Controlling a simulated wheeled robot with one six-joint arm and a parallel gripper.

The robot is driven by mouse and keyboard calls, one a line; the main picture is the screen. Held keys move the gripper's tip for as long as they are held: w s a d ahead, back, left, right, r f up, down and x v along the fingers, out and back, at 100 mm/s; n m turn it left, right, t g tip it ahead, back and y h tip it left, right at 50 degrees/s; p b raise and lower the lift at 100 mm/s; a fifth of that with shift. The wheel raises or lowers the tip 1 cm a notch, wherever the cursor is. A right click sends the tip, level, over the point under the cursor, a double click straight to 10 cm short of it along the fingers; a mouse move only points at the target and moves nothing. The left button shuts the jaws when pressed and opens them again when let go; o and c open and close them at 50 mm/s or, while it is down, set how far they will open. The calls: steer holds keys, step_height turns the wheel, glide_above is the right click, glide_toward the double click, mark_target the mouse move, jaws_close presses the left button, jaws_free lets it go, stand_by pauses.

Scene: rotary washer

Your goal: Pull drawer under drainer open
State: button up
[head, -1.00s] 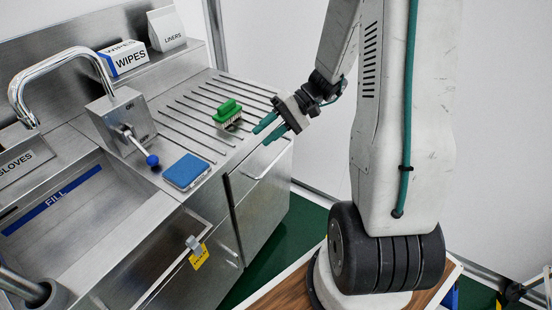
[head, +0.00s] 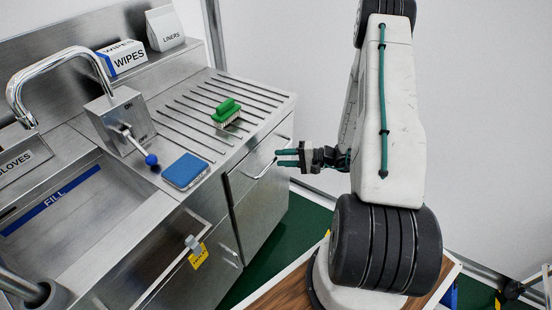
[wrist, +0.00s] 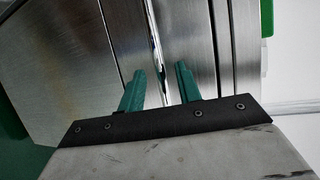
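The drawer (head: 240,184) under the ribbed drainer (head: 205,118) has a steel front that sits flush in the cabinet, so it looks shut. Its bar handle (head: 263,172) runs along the front. In the wrist view the handle (wrist: 154,40) is a bright bar running up the picture. My gripper (head: 278,158) is level in front of the drawer, its green fingers pointing at the handle. In the wrist view my gripper (wrist: 159,85) has its fingers apart, with the handle lined up between them. Whether the fingertips reach past the bar is unclear.
A green brush (head: 226,113) stands on the drainer, and a blue sponge (head: 186,171) lies near the sink (head: 60,230). Green floor (head: 306,206) is open below my gripper.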

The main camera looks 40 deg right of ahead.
steer(key=shift+x, duration=1.45)
jaws_close()
